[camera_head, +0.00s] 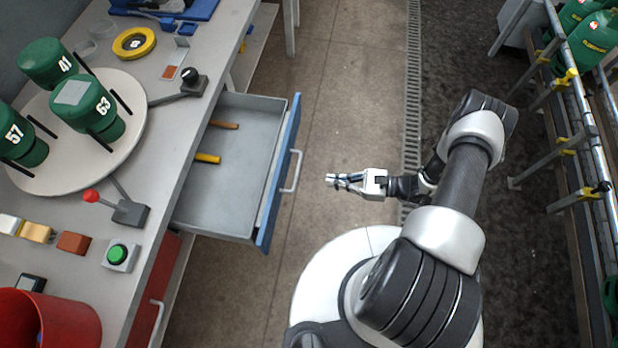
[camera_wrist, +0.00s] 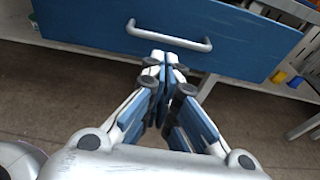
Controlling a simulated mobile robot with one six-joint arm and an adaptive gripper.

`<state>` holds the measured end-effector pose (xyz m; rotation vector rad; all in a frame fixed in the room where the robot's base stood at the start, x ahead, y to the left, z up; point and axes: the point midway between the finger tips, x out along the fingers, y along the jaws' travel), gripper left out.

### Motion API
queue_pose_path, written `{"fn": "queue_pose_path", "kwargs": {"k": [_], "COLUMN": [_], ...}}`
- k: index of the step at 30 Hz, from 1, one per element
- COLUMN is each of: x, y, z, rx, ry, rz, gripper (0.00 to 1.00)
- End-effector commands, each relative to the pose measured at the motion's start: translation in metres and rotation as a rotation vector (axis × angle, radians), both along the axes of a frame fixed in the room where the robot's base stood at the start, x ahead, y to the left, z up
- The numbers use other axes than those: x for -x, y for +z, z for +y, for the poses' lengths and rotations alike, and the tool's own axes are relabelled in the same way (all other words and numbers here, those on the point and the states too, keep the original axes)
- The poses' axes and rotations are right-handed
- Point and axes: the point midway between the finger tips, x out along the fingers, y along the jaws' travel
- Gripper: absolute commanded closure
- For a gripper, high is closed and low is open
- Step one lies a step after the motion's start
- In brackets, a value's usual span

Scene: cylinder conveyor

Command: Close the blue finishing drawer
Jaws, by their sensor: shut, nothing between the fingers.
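The blue-fronted drawer (camera_head: 280,172) stands pulled out from the workbench in the head view, with a grey tray body. A yellow-handled tool (camera_head: 208,158) and a brown-handled one (camera_head: 224,124) lie inside it. The drawer's silver handle (camera_head: 292,171) faces my arm. My gripper (camera_head: 330,180) is shut and empty, to the right of the handle with a gap between them in the head view. In the wrist view the blue front (camera_wrist: 235,35) spans the top with its handle (camera_wrist: 168,36), and my gripper's fingertips (camera_wrist: 167,62) show just below the handle; contact cannot be told.
A red cabinet drawer (camera_head: 160,290) sits lower in the bench. The benchtop (camera_head: 160,185) holds a turntable with green cylinders, a green button box (camera_head: 120,255) and a red bucket (camera_head: 50,320). A rail with green cylinders stands at the right. The floor between is clear.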

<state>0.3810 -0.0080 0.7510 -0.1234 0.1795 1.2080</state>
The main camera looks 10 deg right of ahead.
Motion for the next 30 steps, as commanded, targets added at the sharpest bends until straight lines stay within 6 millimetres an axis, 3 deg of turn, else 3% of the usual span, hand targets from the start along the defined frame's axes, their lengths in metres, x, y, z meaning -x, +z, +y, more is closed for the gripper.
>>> {"fn": "queue_pose_path", "kwargs": {"k": [6, 12, 30], "x": [-0.015, -0.025, -0.029], "y": [-0.011, -0.016, -0.018], "z": [0.045, 0.070, 0.078], "rx": [0.000, 0.001, 0.001], "ry": [0.007, 0.004, 0.001], "rz": [0.000, 0.000, 0.000], "gripper": [1.00, 1.00, 1.00]}}
